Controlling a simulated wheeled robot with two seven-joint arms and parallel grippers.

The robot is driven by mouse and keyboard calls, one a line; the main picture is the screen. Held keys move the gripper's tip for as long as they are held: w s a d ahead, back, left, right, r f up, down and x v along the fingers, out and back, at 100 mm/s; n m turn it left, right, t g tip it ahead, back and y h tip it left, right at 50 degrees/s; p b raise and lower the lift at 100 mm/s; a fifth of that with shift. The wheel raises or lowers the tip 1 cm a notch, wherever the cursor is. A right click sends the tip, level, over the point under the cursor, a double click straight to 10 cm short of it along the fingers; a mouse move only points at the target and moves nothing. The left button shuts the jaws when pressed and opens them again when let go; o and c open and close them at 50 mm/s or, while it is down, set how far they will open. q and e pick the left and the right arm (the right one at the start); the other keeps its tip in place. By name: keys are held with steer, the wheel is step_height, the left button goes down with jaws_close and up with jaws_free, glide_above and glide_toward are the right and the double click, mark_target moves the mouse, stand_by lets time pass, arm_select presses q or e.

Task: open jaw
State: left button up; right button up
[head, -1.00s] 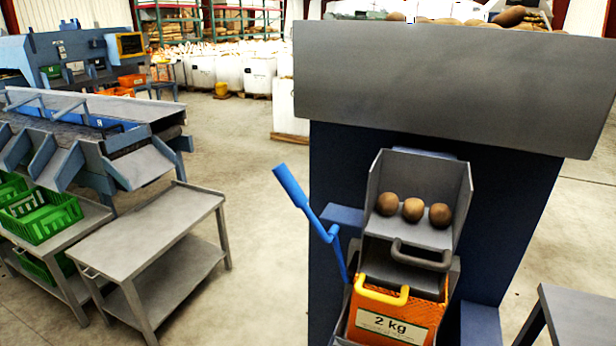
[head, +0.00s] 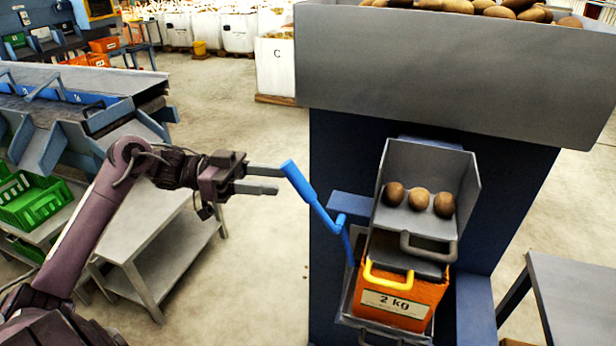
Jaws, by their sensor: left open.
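My left gripper (head: 279,180) is open and empty in the head view. Its two grey fingers point right, with the tips just left of the upper end of a blue lever (head: 305,188), apart from it or nearly touching; I cannot tell the depth. The lever runs down to the side of a grey chute (head: 426,181) that holds three potatoes (head: 419,200). The chute has a dark grey handle (head: 428,247). My right gripper is out of view.
A large grey hopper (head: 440,75) heaped with potatoes stands above the chute. A grey side table (head: 580,295) is at the right. A grey cart (head: 150,235) and green crates (head: 35,205) are at the left. Open floor lies between cart and machine.

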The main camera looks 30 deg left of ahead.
mark_target(308, 184)
arm_select(q)
steer(key=p+x, duration=0.2)
steer(key=x, duration=0.4)
steer(key=shift+d+r, duration=0.15)
steer(key=shift+w+d+p, duration=0.25)
steer(key=shift+d+p, duration=0.15)
steer(key=shift+d, duration=0.15)
jaws_close()
